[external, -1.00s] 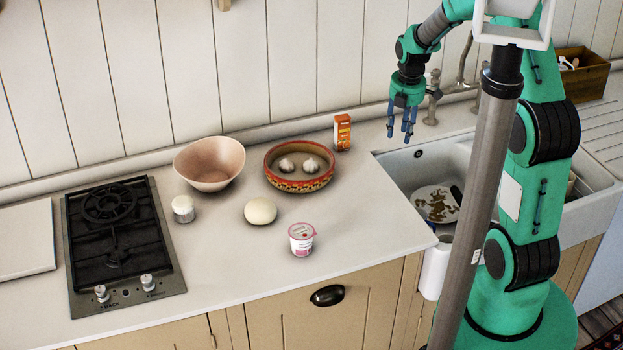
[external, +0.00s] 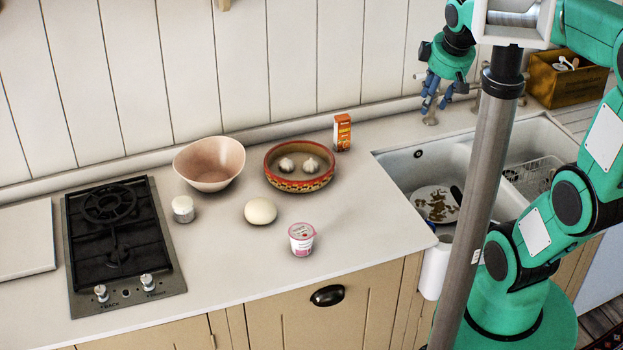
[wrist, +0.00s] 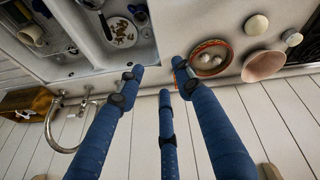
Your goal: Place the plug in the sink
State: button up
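The white sink (external: 396,165) has two basins and stands to the right of the worktop; it also shows at the upper left of the wrist view (wrist: 150,55). A plate with brown scraps (external: 428,195) lies in its left basin. I cannot pick out the plug for certain. A small white and dark item (external: 567,63) sits in the wooden box (external: 560,92), but I cannot tell what it is. My gripper (external: 436,102) hangs above the back edge of the sink near the tap. In the wrist view its blue fingers (wrist: 160,80) are spread with nothing between them.
The tap (wrist: 52,125) rises behind the sink, close to my gripper. An orange carton (external: 342,133), a patterned bowl with garlic (external: 292,183), a pink bowl (external: 210,165) and a yogurt cup (external: 301,239) stand on the worktop. A dish rack (external: 533,178) is in the right basin.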

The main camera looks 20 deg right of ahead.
jog(key=s+a+r+m+t, duration=0.1)
jog(key=s+m, duration=0.5)
jog(key=s, duration=0.6)
jog(key=shift+s+a+r+m, duration=0.3)
jog(key=shift+s+r, duration=0.05)
jog(key=shift+r, duration=0.25)
notch_tip(320, 180, down, 3)
jog(key=b, duration=0.2)
jog(key=shift+r+b, duration=0.2)
jog(key=shift+b, duration=0.15)
